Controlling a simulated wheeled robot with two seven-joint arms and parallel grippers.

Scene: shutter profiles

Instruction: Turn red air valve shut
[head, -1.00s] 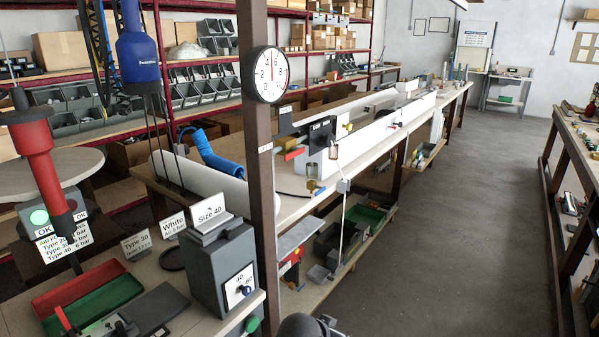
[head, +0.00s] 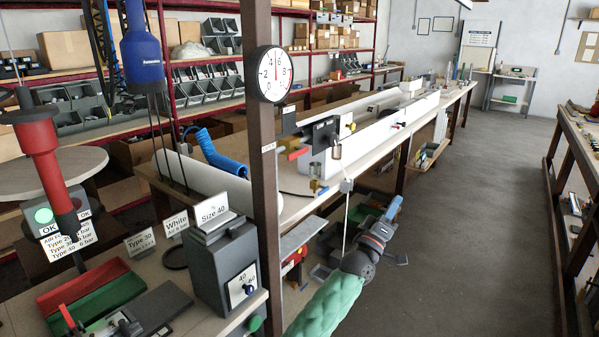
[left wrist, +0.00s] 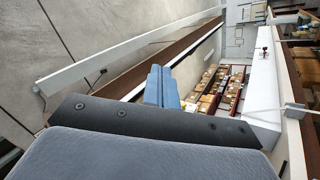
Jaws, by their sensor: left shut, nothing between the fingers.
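A red valve lever (head: 298,154) shows in the head view beside a brass-coloured fitting, at the near end of the long bench, just right of the brown post. My left gripper (head: 395,205) has blue fingers and is shut and empty. It is in front of the long bench, to the right of and lower in the picture than the red lever, and clearly apart from it. Its shut fingers also show in the left wrist view (left wrist: 162,86). I cannot make out the red lever in the left wrist view. My right gripper is not in view.
The brown post (head: 261,180) with a round gauge (head: 273,74) stands left of the lever. A blue coiled hose (head: 222,157) and white profiles (head: 375,140) lie on the bench. A grey box (head: 222,264) stands at the near left. The floor aisle (head: 470,230) on the right is clear.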

